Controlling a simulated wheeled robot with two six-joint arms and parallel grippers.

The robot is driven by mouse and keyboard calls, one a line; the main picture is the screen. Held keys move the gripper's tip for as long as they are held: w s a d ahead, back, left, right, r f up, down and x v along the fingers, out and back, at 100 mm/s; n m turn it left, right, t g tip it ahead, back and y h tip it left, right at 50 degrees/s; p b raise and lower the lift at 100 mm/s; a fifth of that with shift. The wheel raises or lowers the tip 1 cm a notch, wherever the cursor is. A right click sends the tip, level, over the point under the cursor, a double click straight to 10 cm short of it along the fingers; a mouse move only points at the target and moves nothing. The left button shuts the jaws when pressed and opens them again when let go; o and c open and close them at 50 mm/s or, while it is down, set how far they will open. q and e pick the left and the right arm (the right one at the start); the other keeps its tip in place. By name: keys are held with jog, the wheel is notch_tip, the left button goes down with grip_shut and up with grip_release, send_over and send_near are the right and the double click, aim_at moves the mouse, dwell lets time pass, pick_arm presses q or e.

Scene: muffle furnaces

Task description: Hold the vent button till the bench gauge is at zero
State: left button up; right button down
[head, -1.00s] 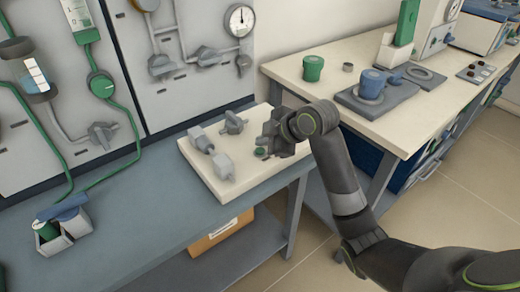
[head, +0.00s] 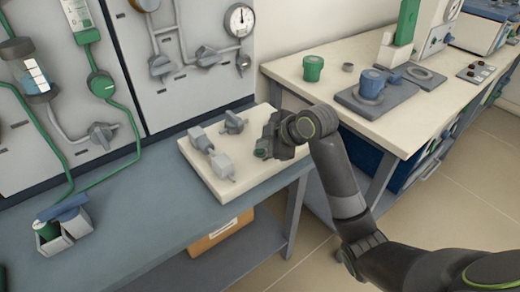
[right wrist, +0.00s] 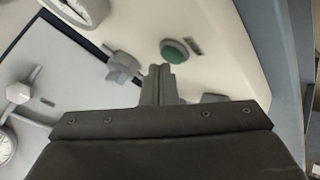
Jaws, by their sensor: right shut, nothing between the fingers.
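The green vent button (right wrist: 175,52) sits on a cream board (head: 216,187) on the bench. In the head view the button (head: 260,153) shows partly, right at my right gripper (head: 263,150). In the right wrist view the shut, empty fingers (right wrist: 161,70) end just beside the button in the picture; I cannot tell whether they touch it. A white dial gauge (right wrist: 80,8) is cut off at the top left of that view, and its reading is not legible. My left gripper is out of view.
A grey valve (head: 233,122) stands on the board; it shows in the right wrist view (right wrist: 124,67) left of the fingers. A round gauge (head: 239,20) hangs on the wall panel. A second bench (head: 420,125) stands at right.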

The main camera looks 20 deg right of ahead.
aim_at(264, 152)
jog(key=shift+f, duration=0.5)
dwell(2.1)
jog(key=shift+r+p, duration=0.9)
jog(key=shift+p, duration=0.1)
notch_tip(264, 152, up, 5)
jog(key=p, duration=0.5)
jog(key=shift+r+p, duration=0.1)
jog(key=shift+p, duration=0.2)
